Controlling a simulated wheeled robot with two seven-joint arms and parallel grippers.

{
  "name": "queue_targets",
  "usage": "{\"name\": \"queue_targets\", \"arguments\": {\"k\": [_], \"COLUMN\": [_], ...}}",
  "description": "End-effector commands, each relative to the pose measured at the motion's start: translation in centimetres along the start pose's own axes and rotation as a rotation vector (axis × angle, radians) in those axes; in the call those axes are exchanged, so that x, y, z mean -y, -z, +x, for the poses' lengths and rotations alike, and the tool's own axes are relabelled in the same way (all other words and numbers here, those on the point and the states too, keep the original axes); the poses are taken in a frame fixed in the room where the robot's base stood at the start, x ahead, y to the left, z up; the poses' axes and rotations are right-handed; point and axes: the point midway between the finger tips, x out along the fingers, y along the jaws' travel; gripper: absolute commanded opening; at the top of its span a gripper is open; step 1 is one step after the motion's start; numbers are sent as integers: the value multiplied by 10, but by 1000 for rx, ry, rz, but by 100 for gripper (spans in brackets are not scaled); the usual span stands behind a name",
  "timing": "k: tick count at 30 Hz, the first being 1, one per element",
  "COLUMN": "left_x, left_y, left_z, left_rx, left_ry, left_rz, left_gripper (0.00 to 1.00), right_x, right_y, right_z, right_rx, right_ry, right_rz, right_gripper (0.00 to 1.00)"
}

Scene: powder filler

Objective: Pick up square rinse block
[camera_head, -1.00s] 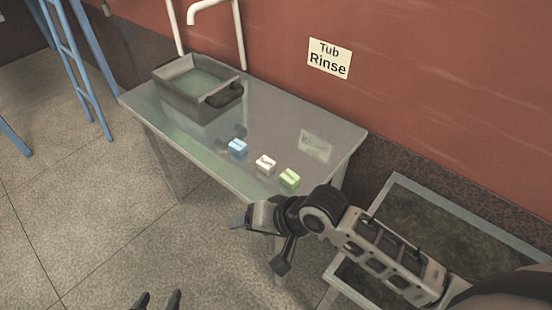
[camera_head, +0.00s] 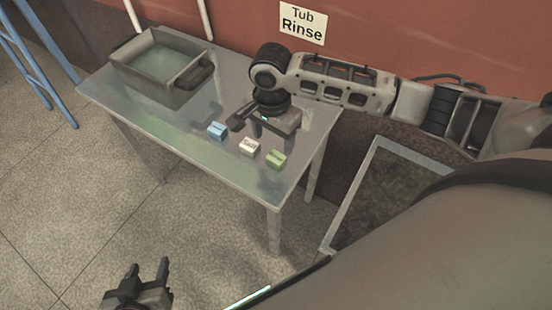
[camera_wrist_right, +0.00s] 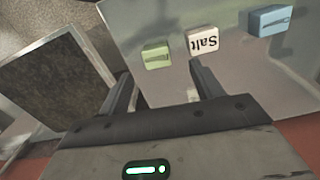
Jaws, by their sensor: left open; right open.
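The blue block (camera_wrist_right: 270,20) and green block (camera_wrist_right: 156,55) carry dark markings too small to read; I cannot tell which is the square rinse block. My right gripper (camera_wrist_right: 163,85) is open and empty over the table behind the blocks, its fingers straddling the view of the green block and part of the white one. My left gripper (camera_head: 149,266) is open and empty over the floor.
A grey tub (camera_head: 160,68) of liquid stands at the table's left rear. A "Tub Rinse" sign (camera_head: 302,22) hangs on the red wall. A framed dark surface (camera_head: 385,195) stands right of the table. The table's front left part is clear.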

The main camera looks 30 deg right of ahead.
Motion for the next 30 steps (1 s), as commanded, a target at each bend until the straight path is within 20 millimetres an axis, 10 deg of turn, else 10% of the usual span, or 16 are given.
{"name": "queue_targets", "arguments": {"k": [18, 27, 30], "left_x": [-2, -1, -1], "left_y": [1, 6, 7], "left_z": [1, 2, 2], "left_rx": [-7, -17, -20], "left_ry": [-5, -5, -5], "left_rz": [0, 2, 3], "left_gripper": [49, 49, 49], "right_x": [-7, -8, -7], "right_y": [4, 4, 4], "right_z": [69, 74, 74], "right_rx": [0, 0, 0], "right_ry": [1, 2, 2], "right_rz": [-2, -3, -3], "right_gripper": [65, 65, 38]}}
